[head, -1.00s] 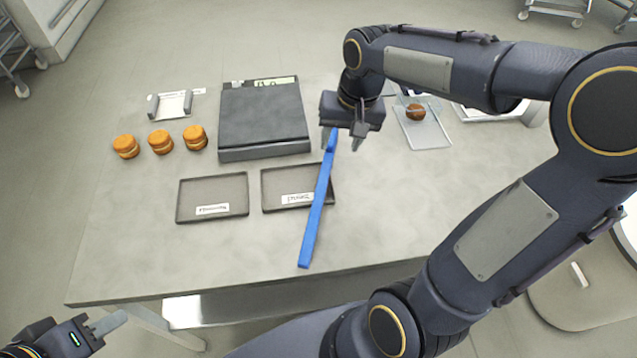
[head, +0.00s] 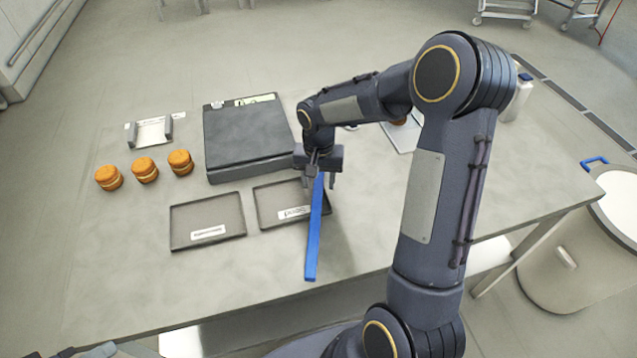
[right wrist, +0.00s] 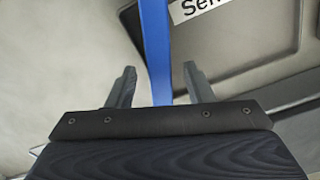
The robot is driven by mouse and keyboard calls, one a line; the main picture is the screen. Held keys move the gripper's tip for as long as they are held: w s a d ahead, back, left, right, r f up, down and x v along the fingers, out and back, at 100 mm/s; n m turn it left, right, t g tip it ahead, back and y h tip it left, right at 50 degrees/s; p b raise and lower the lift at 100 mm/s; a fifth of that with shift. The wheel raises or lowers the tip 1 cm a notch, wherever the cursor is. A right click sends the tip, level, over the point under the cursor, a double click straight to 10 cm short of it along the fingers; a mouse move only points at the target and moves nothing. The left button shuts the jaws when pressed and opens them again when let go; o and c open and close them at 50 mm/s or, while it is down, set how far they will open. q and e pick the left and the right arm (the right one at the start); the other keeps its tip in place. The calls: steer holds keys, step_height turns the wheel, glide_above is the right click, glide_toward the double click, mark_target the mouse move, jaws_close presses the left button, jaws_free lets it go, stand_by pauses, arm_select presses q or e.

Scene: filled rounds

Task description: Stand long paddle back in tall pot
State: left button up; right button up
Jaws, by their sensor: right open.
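The long blue paddle (head: 314,240) lies across the table, its near end toward the front edge; its far end is hidden by my right gripper. My right gripper (head: 321,186) is open over the far part of the paddle. In the right wrist view, the paddle (right wrist: 157,45) runs between the two spread fingers (right wrist: 158,84), with a gap on each side. A tall pale pot (head: 560,265) stands on the floor right of the table; a blue handle shows at its rim.
Two dark labelled trays, left (head: 207,222) and right (head: 268,221), lie beside the paddle, the right one very close. A dark flat-topped box (head: 248,138) stands behind them. Several orange filled rounds (head: 145,170) sit at left. The table's right front is clear apart from my arm.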

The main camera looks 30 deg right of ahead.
steer(key=shift+f, duration=0.25)
jaws_close()
steer(key=shift+r, duration=0.2)
